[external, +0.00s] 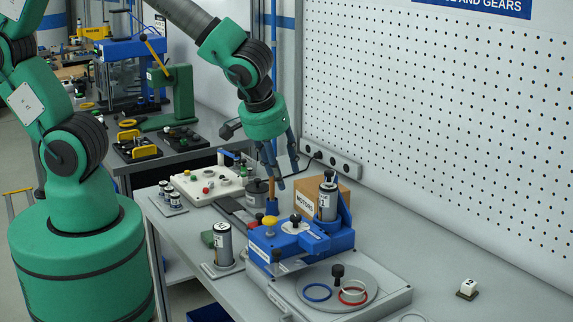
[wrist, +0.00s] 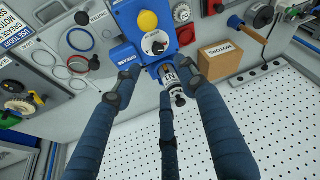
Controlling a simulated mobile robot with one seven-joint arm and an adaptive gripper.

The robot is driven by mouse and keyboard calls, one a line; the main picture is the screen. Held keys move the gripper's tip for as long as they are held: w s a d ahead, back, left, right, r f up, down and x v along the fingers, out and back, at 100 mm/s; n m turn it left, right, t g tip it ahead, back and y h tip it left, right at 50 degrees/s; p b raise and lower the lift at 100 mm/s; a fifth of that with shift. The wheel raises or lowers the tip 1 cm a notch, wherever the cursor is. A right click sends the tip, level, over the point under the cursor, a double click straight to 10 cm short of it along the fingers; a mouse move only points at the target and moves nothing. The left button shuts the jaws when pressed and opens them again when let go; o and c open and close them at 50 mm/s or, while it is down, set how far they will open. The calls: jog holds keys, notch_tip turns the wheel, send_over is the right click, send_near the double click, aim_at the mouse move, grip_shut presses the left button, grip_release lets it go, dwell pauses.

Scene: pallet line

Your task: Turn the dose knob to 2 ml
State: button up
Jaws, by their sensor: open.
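The dose knob (external: 296,220) is a small black knob on a white dial, on top of a blue dispenser (external: 318,243). In the wrist view the knob (wrist: 157,46) and the blue dispenser (wrist: 171,15) sit just beyond my fingertips. The mark that the knob points to is too small to read. My gripper (external: 278,180) hangs above the dispenser, apart from the knob. Its blue fingers are spread and empty, and they also show in the wrist view (wrist: 156,70).
A yellow button (external: 270,222) is beside the knob. A silver labelled cylinder (external: 327,203) stands upright at the dispenser's back, near a cardboard box (external: 309,192). A second cylinder (external: 223,244) stands to the left. A perforated white wall (external: 440,120) rises behind; the bench's right is mostly clear.

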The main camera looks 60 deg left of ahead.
aim_at(295, 217)
jog(key=shift+d+f, duration=0.15)
jog(key=shift+d, duration=0.05)
jog(key=shift+f, duration=0.2)
jog(key=x, duration=1.3)
jog(key=shift+w+f, duration=0.15)
jog(key=shift+w, duration=0.1)
jog(key=shift+c, duration=0.5)
grip_shut()
